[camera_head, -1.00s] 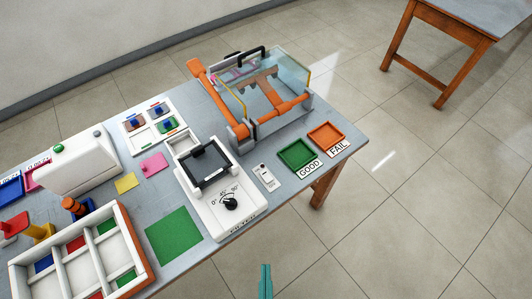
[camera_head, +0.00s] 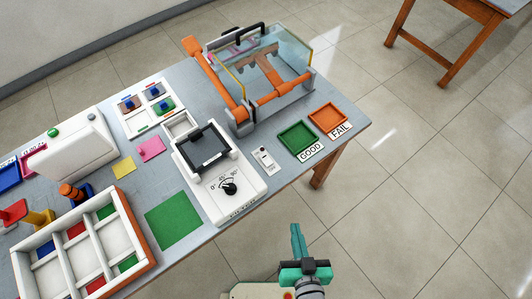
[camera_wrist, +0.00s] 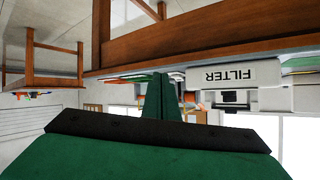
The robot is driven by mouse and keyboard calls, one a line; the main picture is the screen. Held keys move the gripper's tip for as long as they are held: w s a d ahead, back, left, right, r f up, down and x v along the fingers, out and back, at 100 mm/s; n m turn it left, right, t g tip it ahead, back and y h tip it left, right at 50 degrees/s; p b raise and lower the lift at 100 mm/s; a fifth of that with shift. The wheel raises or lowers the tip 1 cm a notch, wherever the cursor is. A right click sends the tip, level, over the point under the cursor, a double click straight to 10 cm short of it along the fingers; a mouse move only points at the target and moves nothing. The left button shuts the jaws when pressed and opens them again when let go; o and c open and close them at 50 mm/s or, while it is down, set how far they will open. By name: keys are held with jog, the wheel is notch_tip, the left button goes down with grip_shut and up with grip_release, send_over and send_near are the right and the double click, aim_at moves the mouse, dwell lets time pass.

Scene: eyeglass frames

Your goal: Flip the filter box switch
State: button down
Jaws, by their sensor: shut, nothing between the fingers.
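The white filter box (camera_head: 235,201) stands at the table's near edge, with a black dial (camera_head: 229,188), angle marks and a dark panel on top. In the wrist view, its FILTER label (camera_wrist: 230,75) appears upside down. A small white switch plate (camera_head: 264,160) lies on the table just right of the box; its lever position is too small to tell. My gripper (camera_head: 295,228) is shut and empty, off the table's near edge, below and right of the box in the head view. Its teal fingers (camera_wrist: 160,92) show shut in the wrist view, left of the label and apart from the box.
Green GOOD (camera_head: 298,138) and orange FAIL (camera_head: 328,117) trays lie right of the switch plate. A clear-covered orange fixture (camera_head: 265,85) stands behind. A green mat (camera_head: 173,220) and white divided tray (camera_head: 85,259) lie left. Open floor surrounds my gripper.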

jog(key=w+d+r+m+g, duration=0.2)
jog(key=w+d, duration=0.1)
jog(key=w, duration=0.5)
jog(key=w+d+r+m+g, duration=0.2)
jog(key=w+m, duration=0.1)
jog(key=w, duration=0.5)
jog(key=w+a+r+m+g+y, duration=0.1)
jog(key=w+a+r+m+g, duration=0.3)
jog(key=a+r, duration=0.4)
jog(key=shift+w+a+r+m+y, duration=0.25)
jog(key=shift+a+r+m+y, duration=0.15)
jog(key=shift+a, duration=0.6)
jog(key=shift+f, duration=0.15)
send_near(263, 156)
jog(key=x, duration=0.5)
jog(key=shift+w+f, duration=0.15)
jog(key=shift+w, duration=0.05)
jog(key=shift+w+a+f, duration=0.15)
jog(key=shift+w+f, duration=0.05)
jog(key=shift+f, duration=0.3)
